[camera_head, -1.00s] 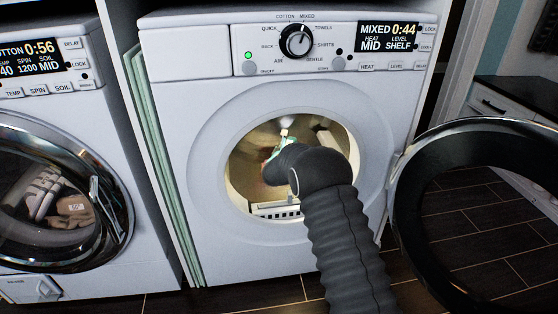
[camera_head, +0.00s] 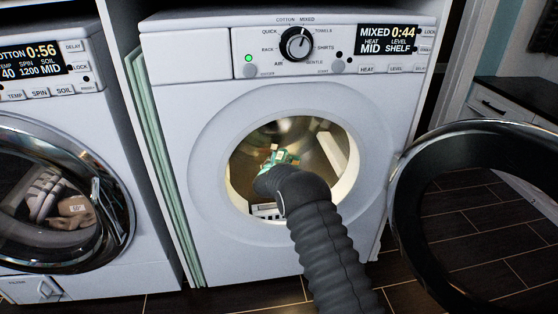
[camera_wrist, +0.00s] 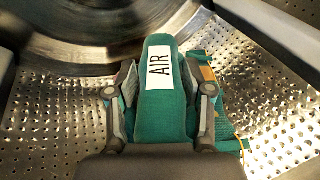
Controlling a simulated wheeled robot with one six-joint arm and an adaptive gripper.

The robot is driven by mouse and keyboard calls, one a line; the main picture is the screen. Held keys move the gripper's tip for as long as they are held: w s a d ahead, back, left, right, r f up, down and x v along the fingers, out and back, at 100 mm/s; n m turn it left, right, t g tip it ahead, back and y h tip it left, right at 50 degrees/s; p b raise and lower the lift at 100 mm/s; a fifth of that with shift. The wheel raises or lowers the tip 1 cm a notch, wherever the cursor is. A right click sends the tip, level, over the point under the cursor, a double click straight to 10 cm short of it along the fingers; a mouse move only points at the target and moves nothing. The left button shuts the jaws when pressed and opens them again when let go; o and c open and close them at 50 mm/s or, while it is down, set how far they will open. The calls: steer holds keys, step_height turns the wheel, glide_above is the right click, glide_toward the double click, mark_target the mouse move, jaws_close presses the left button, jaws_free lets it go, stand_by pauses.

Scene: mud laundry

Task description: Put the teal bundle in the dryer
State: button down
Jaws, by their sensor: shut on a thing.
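The teal bundle (camera_wrist: 162,105) with a white "AIR" label is between my gripper's fingers (camera_wrist: 160,95) in the wrist view. My gripper is shut on it. The perforated metal drum (camera_wrist: 60,110) surrounds them both. In the head view, my arm reaches through the open round doorway of the dryer (camera_head: 210,120), and the teal bundle (camera_head: 280,156) shows inside the drum beyond my wrist. The fingers are mostly hidden in that view. The dryer door (camera_head: 412,180) stands open at the right. I cannot tell whether the bundle touches the drum wall.
A washer (camera_head: 50,150) with a shut glass door and items inside stands at the left. The dryer's display reads MIXED 0:44. A pale drum paddle (camera_wrist: 275,30) is at the upper right in the wrist view. Dark floor (camera_head: 450,215) shows at the right.

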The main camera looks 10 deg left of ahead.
steer(key=shift+f+b, duration=0.65)
steer(key=shift+b, duration=0.35)
steer(key=shift+c, duration=2.3)
jaws_free()
steer(key=shift+r+p, duration=0.45)
steer(key=shift+p, duration=0.15)
steer(key=v, duration=1.2)
steer(key=shift+r, duration=0.25)
